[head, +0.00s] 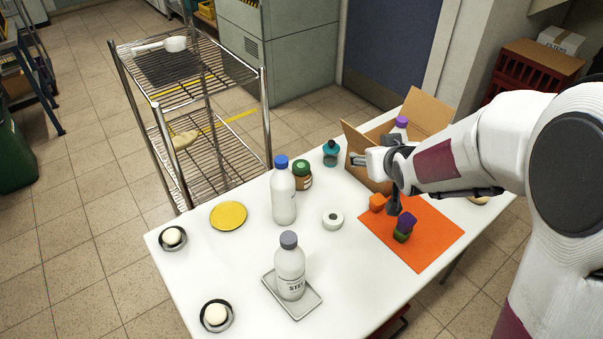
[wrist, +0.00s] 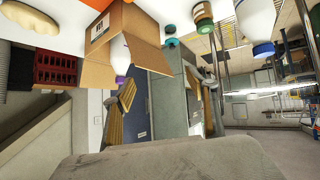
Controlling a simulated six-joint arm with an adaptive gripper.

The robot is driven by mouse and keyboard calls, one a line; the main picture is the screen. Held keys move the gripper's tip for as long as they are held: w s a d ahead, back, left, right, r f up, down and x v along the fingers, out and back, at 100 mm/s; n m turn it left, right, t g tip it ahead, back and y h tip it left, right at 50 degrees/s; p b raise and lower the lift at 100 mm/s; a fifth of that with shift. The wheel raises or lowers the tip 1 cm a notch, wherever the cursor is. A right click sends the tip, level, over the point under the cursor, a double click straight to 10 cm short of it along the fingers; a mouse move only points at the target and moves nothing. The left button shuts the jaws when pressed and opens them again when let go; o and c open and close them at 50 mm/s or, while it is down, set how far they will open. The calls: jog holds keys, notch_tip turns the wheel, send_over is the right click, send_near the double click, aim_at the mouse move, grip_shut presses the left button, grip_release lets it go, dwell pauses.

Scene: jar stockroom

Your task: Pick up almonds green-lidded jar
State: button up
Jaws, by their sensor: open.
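The green-lidded jar (head: 302,180) stands upright on the white table, just right of and behind the blue-capped white bottle. Its label is too small to read. In the wrist view the jar's green lid (wrist: 204,26) shows near the top edge, right of centre. My gripper (head: 375,185) is open and empty, beside the cardboard box and above the rear of the orange mat. The jar is to its left in the head view, well apart from it. The gripper's fingers (wrist: 168,92) also show in the wrist view.
The blue-capped bottle (head: 283,195) stands close to the jar. A teal-capped jar (head: 331,153) stands between jar and open cardboard box (head: 358,148).

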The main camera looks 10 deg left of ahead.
jog(key=w+a+f+n+y, duration=0.1)
jog(key=w+a+f+y, duration=0.1)
jog(key=w+a+f, duration=0.4)
jog(key=n+t+y, duration=0.1)
jog(key=n+y, duration=0.1)
jog(key=y, duration=0.1)
send_near(304, 170)
jog(key=shift+w+a+f, duration=0.1)
jog(key=shift+w+a, duration=0.1)
jog(key=shift+x, duration=3.4)
jog(key=shift+w, duration=0.1)
jog(key=shift+x, duration=2.5)
